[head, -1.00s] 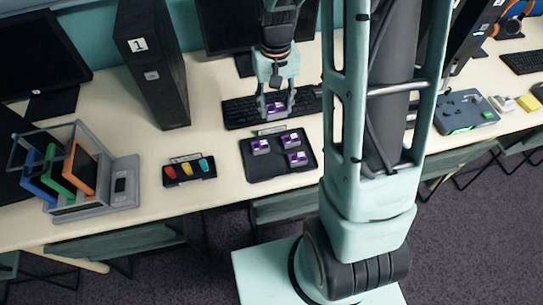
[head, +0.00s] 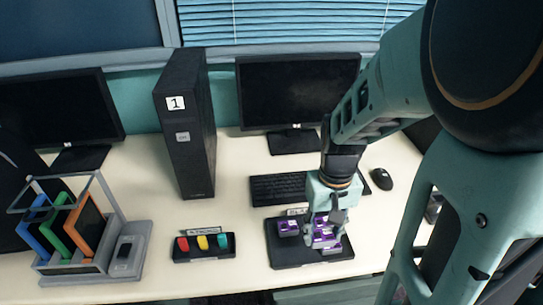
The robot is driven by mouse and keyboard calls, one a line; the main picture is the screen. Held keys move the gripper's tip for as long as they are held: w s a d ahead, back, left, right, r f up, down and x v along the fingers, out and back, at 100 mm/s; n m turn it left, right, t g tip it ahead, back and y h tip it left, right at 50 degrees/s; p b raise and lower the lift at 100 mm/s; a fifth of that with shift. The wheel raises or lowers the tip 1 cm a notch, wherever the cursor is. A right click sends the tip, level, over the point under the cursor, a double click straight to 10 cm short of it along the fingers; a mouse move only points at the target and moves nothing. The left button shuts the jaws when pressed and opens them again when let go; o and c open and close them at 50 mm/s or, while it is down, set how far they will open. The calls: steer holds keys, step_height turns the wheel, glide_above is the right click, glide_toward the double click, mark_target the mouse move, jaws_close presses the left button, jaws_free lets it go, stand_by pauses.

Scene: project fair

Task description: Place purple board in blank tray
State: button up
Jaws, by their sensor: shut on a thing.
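The dark tray (head: 283,256) sits on the desk in front of the keyboard, its label partly hidden by my gripper. A purple board (head: 288,228) lies at its back left, and more purple shows at its right, partly covered by the fingers. My gripper (head: 322,238) points down over the right half of this tray, shut on a purple board mostly hidden between its fingers. I cannot tell whether the held board touches the tray or the boards there.
A smaller dark tray (head: 204,256) with red, yellow and teal pieces stands to the left. A keyboard (head: 278,189) and mouse (head: 381,179) lie behind. A black tower marked 1 (head: 184,135) and a grey rack (head: 68,267) with coloured panels stand further left.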

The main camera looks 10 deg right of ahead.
steer(key=b, duration=0.1)
glide_above(289, 251)
steer(key=f, duration=0.6)
steer(key=shift+s+d+f, duration=0.2)
steer(key=shift+f, duration=0.15)
steer(key=shift+w+a+f+b, duration=0.1)
steer(key=shift+f+b, duration=0.15)
steer(key=shift+f, duration=0.7)
steer(key=shift+w+a+f+b, duration=0.1)
steer(key=shift+f+b, duration=0.15)
steer(key=shift+f, duration=0.65)
steer(key=shift+f, duration=0.25)
steer(key=o, duration=0.8)
steer(key=shift+r, duration=0.1)
steer(key=shift+o, duration=0.2)
step_height(289, 251, up, 12)
steer(key=p, duration=0.2)
steer(key=shift+r, duration=0.2)
steer(key=shift+d, duration=0.1)
